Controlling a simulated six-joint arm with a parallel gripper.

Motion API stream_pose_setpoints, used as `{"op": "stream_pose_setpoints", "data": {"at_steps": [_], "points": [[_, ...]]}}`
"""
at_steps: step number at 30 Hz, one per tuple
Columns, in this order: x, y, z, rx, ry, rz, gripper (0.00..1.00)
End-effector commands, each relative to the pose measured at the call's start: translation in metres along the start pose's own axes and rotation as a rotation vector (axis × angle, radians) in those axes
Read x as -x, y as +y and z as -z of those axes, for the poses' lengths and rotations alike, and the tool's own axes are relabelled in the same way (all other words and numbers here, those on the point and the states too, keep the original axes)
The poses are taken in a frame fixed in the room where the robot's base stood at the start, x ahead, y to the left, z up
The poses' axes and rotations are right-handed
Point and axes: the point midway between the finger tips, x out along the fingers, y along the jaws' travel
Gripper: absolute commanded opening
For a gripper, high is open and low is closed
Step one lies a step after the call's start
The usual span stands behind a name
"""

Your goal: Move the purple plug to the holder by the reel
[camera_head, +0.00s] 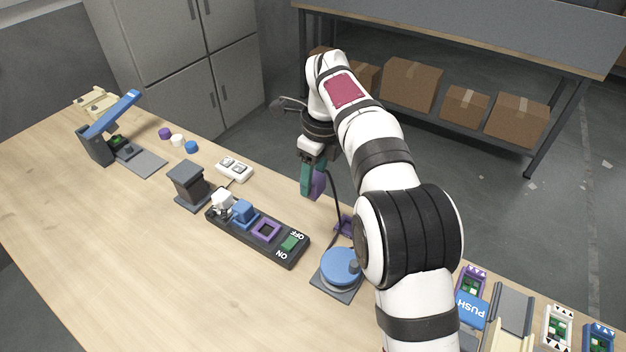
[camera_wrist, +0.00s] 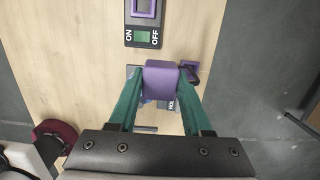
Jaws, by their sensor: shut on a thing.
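The purple plug (camera_head: 319,184) is held between the teal fingers of my gripper (camera_head: 311,180), above the table. In the wrist view, the plug (camera_wrist: 161,78) sits between both fingertips. A dark cord hangs near my gripper and runs down toward the blue reel (camera_head: 341,264). The purple holder (camera_head: 343,227) is on the table behind the reel, partly hidden by my arm; it also shows just right of the plug in the wrist view (camera_wrist: 190,67). The plug looks apart from the holder. The reel is mostly hidden behind the plug in the wrist view.
A black power strip (camera_head: 226,231) holds white and blue plugs, an empty purple socket (camera_head: 266,230) and a green ON/OFF switch (camera_head: 290,243). A grey post (camera_head: 187,183) and white switch box (camera_head: 234,168) stand farther back. Several holders line the right front.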

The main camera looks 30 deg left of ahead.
Motion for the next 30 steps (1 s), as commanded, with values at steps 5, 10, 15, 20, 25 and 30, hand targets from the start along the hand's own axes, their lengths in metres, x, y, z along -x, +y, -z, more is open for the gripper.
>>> {"op": "stream_pose_setpoints", "data": {"at_steps": [5, 10, 15, 20, 25, 30], "points": [[0.003, 0.000, -0.001, 0.000, -0.001, 0.000, 0.00], [0.003, 0.000, -0.001, 0.000, -0.001, 0.000, 0.00], [-0.014, -0.018, 0.008, -0.002, 0.002, -0.001, 0.00], [-0.058, -0.062, 0.034, -0.005, 0.002, -0.003, 0.00], [-0.090, -0.090, 0.057, -0.002, 0.001, -0.001, 0.00], [-0.105, -0.094, 0.062, 0.000, 0.000, -0.002, 0.00]]}}
